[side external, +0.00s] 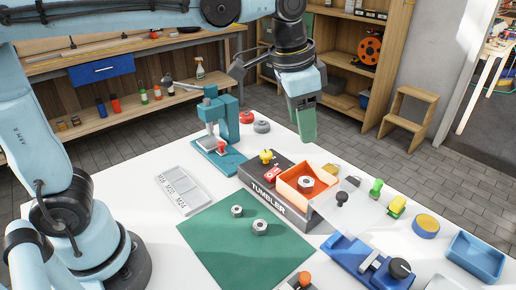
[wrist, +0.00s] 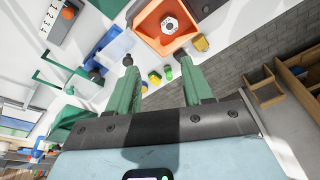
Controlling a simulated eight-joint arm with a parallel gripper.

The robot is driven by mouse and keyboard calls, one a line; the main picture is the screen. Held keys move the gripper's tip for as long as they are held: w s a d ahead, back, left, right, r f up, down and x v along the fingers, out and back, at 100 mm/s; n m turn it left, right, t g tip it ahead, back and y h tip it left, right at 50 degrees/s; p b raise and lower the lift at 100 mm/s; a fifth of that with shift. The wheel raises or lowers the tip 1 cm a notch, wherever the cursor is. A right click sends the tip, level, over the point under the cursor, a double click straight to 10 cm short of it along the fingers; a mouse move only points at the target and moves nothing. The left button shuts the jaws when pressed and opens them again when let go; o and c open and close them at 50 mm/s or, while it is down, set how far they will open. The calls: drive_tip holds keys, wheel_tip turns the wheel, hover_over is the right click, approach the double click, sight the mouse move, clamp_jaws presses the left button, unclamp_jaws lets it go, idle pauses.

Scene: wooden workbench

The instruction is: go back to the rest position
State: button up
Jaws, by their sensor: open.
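My gripper (side external: 305,136) hangs in the air above and behind the dark box marked TUMBLER (side external: 266,193), well clear of the table. In the wrist view its two green fingers (wrist: 158,64) stand apart with nothing between them. An orange open-topped tray (side external: 290,188) sits at the tumbler with a metal hex nut (side external: 306,182) in it. The tray (wrist: 148,38) and nut (wrist: 170,24) also show at the top of the wrist view, beyond the fingertips.
Two metal nuts (side external: 260,227) (side external: 237,211) lie on the green mat (side external: 235,255). A teal press (side external: 222,135) stands left of the gripper. A clear panel (side external: 345,206) with a dark knob is beside the tray. A blue fixture (side external: 345,250) and blue tray (side external: 474,258) are at right.

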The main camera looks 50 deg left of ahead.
drive_tip(key=s+a+f+n+t, duration=0.4)
drive_tip(key=s+a+f+n, duration=0.2)
drive_tip(key=a, duration=0.5)
drive_tip(key=s+f, duration=0.2)
drive_tip(key=s, duration=0.1)
drive_tip(key=shift+a+f+t+y, duration=0.2)
drive_tip(key=shift+f+t+y, duration=0.1)
drive_tip(key=shift+f+y, duration=0.1)
